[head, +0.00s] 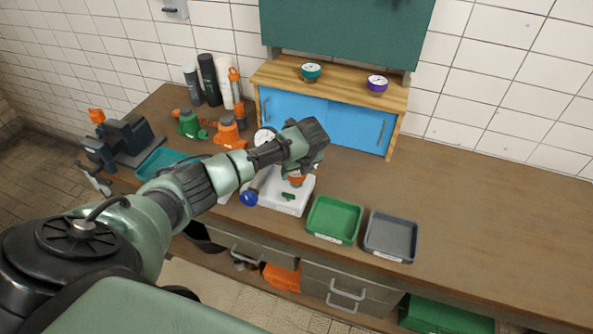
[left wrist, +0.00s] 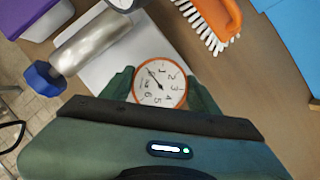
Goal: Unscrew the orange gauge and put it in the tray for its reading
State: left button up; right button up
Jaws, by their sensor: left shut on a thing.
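The orange gauge (left wrist: 160,83) has a white dial with black numbers and a thin needle, and faces the left wrist camera. My left gripper (left wrist: 160,92) is shut on it, one green finger on each side. In the head view the gauge's orange body (head: 297,181) shows under my left gripper (head: 298,171), above a white block (head: 275,200) on the bench. I cannot tell whether the gauge still touches a fitting. A green tray (head: 316,229) and a dark grey tray (head: 373,247) lie right of the block, both empty. Their labels are too small to read. My right gripper is not in view.
A silver pipe (left wrist: 90,42) with a blue end (left wrist: 44,78) lies beside the held gauge. An orange brush (left wrist: 218,14) is near. A teal gauge (head: 311,71) and a purple gauge (head: 377,84) stand on the wooden shelf. The bench at right is clear.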

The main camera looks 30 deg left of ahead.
pick_arm(q)
jog(key=n+g, duration=0.1)
jog(key=n, duration=0.2)
jog(key=n+g, duration=0.1)
jog(key=n, duration=0.2)
jog(key=shift+d+y, duration=0.1)
jog(key=shift+y, duration=0.2)
jog(key=shift+n+g, duration=0.5)
jog(key=shift+n, duration=0.4)
jog(key=shift+w+f+n+g+b, duration=0.1)
jog(key=shift+f+n+g+b, duration=0.15)
jog(key=shift+n+b, duration=0.5)
jog(key=shift+r+p, duration=0.3)
jog(key=shift+p, duration=0.05)
jog(key=shift+r+p, duration=0.4)
jog(key=shift+r, duration=0.4)
jog(key=shift+r, duration=0.1)
jog(key=shift+r, duration=1.95)
jog(key=shift+c, duration=0.8)
